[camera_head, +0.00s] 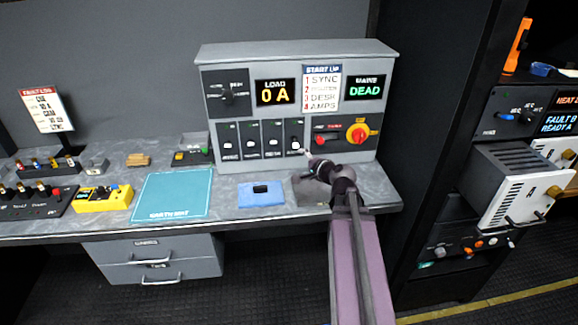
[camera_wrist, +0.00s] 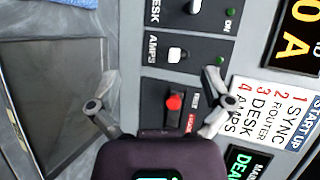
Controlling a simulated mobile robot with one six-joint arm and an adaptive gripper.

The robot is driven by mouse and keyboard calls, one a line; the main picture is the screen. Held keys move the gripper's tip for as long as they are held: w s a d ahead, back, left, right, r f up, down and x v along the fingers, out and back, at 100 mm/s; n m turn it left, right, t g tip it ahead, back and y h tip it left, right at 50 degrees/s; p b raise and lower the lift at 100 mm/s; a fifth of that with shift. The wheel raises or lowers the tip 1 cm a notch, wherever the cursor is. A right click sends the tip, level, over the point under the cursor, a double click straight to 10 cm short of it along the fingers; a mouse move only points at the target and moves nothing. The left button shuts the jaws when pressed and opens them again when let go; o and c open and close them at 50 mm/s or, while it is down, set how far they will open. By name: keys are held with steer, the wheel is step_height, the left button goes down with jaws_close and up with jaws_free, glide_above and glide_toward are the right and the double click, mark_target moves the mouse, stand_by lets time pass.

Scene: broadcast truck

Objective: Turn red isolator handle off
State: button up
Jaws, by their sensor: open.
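The red isolator handle (camera_head: 358,133) is a red rotary handle on a yellow round plate, at the lower right of the grey control panel (camera_head: 290,55). My gripper (camera_head: 310,157) is in front of the panel's lower edge, left of and below the handle. In the wrist view my gripper (camera_wrist: 161,73) is open and empty, its fingers spread on either side of the AMPS switch (camera_wrist: 177,54) and a small red lever (camera_wrist: 174,102). The rotary handle is not visible in the wrist view; my gripper's body covers part of the panel there.
Several black switch modules (camera_head: 250,140) line the panel left of the red lever. The load display (camera_head: 276,92) reads 0 A and the mains display (camera_head: 365,87) reads DEAD. A black rack stands right.

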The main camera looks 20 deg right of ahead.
steer(key=shift+s+a+f+n+g+y+p, duration=0.15)
steer(key=shift+a+n+g+y+p, duration=0.25)
steer(key=shift+a+n, duration=0.65)
steer(key=shift+a+f+n+g+y+p, duration=0.15)
steer(key=shift+a+n+g+p, duration=0.35)
steer(key=shift+a, duration=1.05)
steer(key=s+a+f+n+g+h, duration=0.1)
steer(key=s+a+f+n+g, duration=0.4)
steer(key=s+a+n+g, duration=0.1)
steer(key=s+a+f+n+g+h, duration=0.2)
steer(key=s+a+f+n+g, duration=0.2)
steer(key=a, duration=0.6)
steer(key=s+n+g, duration=0.2)
steer(key=s+n, duration=0.1)
steer(key=s, duration=0.1)
steer(key=shift+a+f, duration=0.2)
steer(key=shift+f, duration=0.15)
